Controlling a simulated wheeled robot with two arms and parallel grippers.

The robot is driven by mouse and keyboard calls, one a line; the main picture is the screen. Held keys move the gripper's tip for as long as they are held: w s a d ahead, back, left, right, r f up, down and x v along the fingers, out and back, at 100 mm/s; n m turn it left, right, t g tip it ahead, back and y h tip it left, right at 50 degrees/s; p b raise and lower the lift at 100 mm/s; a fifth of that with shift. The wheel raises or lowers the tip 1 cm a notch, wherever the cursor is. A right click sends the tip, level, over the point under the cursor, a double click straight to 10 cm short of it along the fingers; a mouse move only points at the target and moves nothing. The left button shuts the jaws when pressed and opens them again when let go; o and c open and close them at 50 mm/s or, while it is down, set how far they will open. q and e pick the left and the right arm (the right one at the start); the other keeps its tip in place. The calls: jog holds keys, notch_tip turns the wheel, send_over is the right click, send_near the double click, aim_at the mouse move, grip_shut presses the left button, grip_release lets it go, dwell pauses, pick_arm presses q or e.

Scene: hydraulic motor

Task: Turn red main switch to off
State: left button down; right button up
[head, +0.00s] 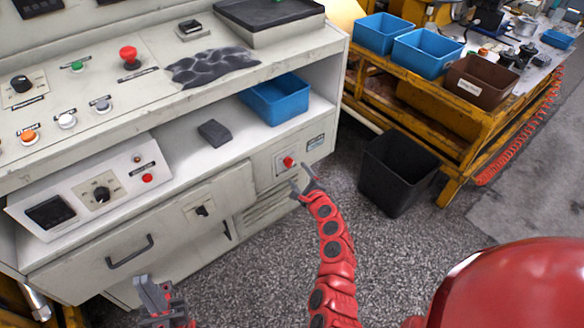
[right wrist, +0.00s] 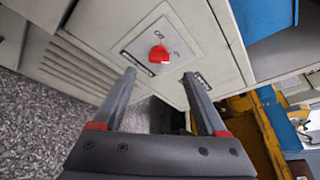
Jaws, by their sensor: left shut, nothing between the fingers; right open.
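The red main switch (head: 289,162) is a small red knob on a light plate at the right end of the grey cabinet front. In the right wrist view the red knob (right wrist: 159,55) sits on its plate just beyond the fingertips, roughly centred between them. My right gripper (head: 305,186) is open and empty, in front of the switch, and appears apart from it; its two fingers (right wrist: 159,75) also show in the right wrist view. My left gripper (head: 155,297) is shut and empty, low in front of the cabinet drawers.
The control console (head: 110,110) carries several buttons and a red emergency knob (head: 128,54). A blue bin (head: 276,98) and a dark block (head: 214,133) lie on its shelf. A black bin (head: 396,175) stands on the floor right of my right gripper, beside a yellow bench (head: 455,150).

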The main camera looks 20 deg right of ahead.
aim_at(291, 165)
jog(key=b+x, duration=0.1)
jog(key=x, duration=0.5)
jog(key=shift+w+f+b, duration=0.25)
jog(key=shift+w+b, duration=0.1)
grip_shut()
